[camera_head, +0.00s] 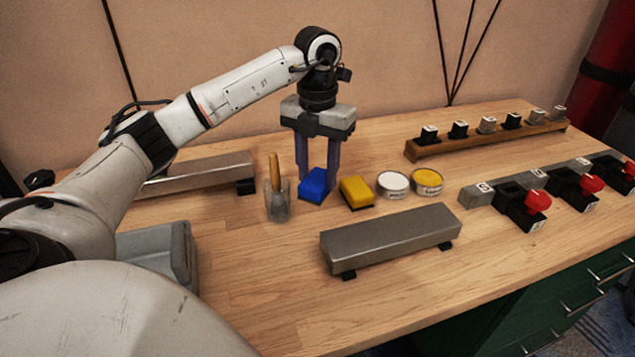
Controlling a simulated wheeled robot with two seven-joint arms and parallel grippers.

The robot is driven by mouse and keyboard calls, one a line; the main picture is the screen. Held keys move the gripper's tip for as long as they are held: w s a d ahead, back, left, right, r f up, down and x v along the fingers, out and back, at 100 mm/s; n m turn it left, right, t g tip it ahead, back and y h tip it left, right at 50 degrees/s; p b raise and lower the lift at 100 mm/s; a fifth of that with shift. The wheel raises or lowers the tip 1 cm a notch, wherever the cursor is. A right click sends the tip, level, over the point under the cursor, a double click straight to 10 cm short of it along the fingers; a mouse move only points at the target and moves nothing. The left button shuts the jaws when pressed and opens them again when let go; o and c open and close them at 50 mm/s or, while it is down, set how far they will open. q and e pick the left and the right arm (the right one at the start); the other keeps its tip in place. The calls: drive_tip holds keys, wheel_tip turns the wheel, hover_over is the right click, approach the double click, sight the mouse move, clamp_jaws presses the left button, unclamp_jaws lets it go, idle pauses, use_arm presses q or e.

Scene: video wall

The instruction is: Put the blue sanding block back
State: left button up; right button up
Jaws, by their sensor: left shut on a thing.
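The blue sanding block (311,187) is between the two fingers of my left gripper (318,178), in the middle of the workbench. The gripper points straight down and is shut on the block. The block is at or very close to the bench top; I cannot tell whether it touches the wood. It sits between a glass cup with a wooden-handled tool (277,200) on its left and a yellow block (356,192) on its right. My right gripper is not in view.
Two tins, one white (392,183) and one yellow (428,181), stand right of the yellow block. A grey metal bar (390,240) lies in front, another (200,172) behind left. A grey bin (158,250) is at left. Red-button units (538,201) and a wooden rack (487,139) are at right.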

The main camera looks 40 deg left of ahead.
sight(318, 179)
use_arm(q)
drive_tip(key=shift+f, duration=2)
drive_tip(key=shift+f, duration=0.1)
drive_tip(key=o, duration=1)
drive_tip(key=shift+f, duration=0.1)
drive_tip(key=shift+o, duration=0.2)
wheel_tip(318, 179, up, 12)
drive_tip(key=shift+r+p, duration=0.25)
drive_tip(key=shift+p, duration=0.6)
